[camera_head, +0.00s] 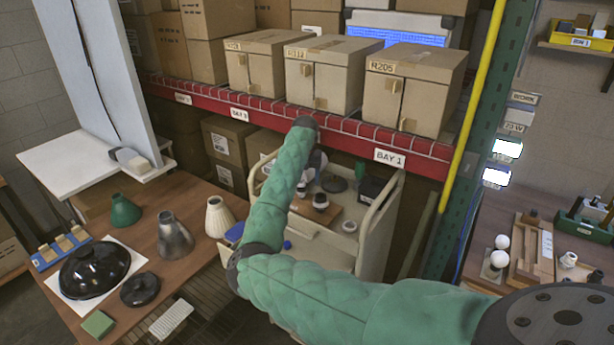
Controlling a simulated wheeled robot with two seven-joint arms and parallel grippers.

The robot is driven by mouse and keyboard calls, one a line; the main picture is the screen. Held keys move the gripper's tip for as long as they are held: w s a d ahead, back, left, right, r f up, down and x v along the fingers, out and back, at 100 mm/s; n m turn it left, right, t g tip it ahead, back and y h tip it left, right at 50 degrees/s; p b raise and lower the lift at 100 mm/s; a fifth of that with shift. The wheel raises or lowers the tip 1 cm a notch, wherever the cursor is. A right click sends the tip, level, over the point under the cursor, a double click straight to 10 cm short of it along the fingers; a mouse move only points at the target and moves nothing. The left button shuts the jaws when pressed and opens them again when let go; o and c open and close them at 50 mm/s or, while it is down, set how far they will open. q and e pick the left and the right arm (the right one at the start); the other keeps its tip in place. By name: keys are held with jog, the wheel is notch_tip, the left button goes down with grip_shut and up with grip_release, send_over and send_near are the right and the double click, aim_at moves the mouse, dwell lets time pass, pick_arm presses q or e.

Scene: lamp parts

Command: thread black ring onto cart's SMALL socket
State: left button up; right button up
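The cart (338,250) stands in the middle, below the red shelf. On its top is a brown board (326,216) with small black-and-white socket-like parts, one at the front (320,201) and one further left (301,189). I cannot tell which is the small socket. A dark round disc (334,183) lies behind them; I cannot tell whether it is the black ring. My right arm, in green sleeves, reaches over the cart. My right gripper (316,166) points down above the cart top, partly hidden by my forearm; its fingers and any held thing are unclear. My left gripper is out of view.
A pale ring (349,226) and a dark box (372,189) are on the cart. The shelf (345,130) bears cardboard boxes close behind my wrist. A green post (480,140) stands right of the cart.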

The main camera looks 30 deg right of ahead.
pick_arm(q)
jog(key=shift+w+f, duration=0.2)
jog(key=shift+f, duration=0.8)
pick_arm(e)
notch_tip(320, 180, down, 2)
jog(key=shift+a+f, duration=0.1)
jog(key=shift+n, duration=0.3)
jog(key=shift+w+a+r+n+p, duration=0.15)
jog(key=shift+a+n+p, duration=0.1)
jog(key=shift+n+p, duration=0.3)
jog(key=shift+w+a+r+n+p, duration=0.15)
jog(key=shift+a+n+p, duration=0.1)
jog(key=shift+n+p, duration=0.25)
jog(key=shift+w+a+r+n+p, duration=0.1)
jog(key=shift+w+a+n+p, duration=0.15)
jog(key=shift+n+p, duration=0.45)
jog(key=shift+r+n+p, duration=0.1)
jog(key=shift+n+p, duration=0.35)
jog(key=shift+n, duration=0.5)
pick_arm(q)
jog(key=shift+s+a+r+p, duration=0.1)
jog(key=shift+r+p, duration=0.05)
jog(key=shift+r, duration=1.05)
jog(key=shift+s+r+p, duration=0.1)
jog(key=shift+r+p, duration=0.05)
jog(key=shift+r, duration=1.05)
pick_arm(e)
jog(key=shift+w+n, duration=0.1)
jog(key=shift+n, duration=0.5)
